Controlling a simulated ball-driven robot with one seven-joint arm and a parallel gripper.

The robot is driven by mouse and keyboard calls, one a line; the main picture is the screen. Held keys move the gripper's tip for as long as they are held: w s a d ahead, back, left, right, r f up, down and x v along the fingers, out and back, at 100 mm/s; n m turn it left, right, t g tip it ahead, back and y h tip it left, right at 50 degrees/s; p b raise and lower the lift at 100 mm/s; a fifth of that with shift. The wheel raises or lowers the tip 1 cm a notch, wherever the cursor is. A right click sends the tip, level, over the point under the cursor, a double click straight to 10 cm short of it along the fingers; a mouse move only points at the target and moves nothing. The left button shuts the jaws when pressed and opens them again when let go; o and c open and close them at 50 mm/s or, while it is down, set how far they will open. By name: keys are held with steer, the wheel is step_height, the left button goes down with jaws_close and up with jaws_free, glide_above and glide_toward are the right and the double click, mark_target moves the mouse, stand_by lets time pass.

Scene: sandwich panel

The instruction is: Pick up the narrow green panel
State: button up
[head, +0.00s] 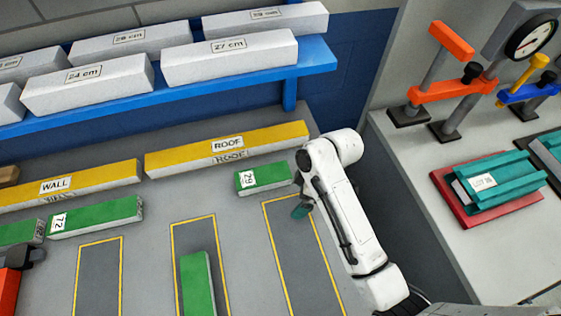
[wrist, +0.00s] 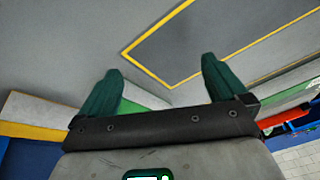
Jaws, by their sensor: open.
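Several green panels lie on the grey table. A short one with a white number label (head: 265,178) lies in front of the ROOF bar, just left of my arm. A longer one labelled 72 (head: 95,217) lies at the left, and part of another (head: 18,233) shows at the left edge. One more (head: 197,283) lies inside a yellow-outlined rectangle. I cannot tell for sure which is the narrow one. My gripper (head: 300,210) is mostly hidden by my arm. In the wrist view it (wrist: 162,64) is open and empty, with a green panel (wrist: 145,97) partly visible behind the fingers.
Yellow bars marked WALL (head: 100,180) and ROOF (head: 270,137) lie along the back. A blue shelf (head: 170,88) holds white blocks above. At right, a bench (head: 410,165) carries clamps, a gauge and teal parts on a red plate (head: 505,212). The right outlined rectangle (head: 300,255) is bare.

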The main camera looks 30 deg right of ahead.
steer(key=w+d+n, duration=0.1)
steer(key=w+d, duration=0.1)
steer(key=w+d+r+n, duration=0.1)
steer(key=w+d+n, duration=0.1)
steer(key=w+d, duration=0.1)
steer(key=w+d+r+n, duration=0.1)
steer(key=w+d+n, duration=0.1)
steer(key=d, duration=0.1)
steer(key=shift+w+d+r+y, duration=0.15)
steer(key=shift+w+r+y, duration=0.1)
steer(key=shift+w+y, duration=0.15)
steer(key=p, duration=0.3)
glide_toward(263, 175)
steer(key=x, duration=0.5)
steer(key=shift+x, duration=2.6)
steer(key=c, duration=1.1)
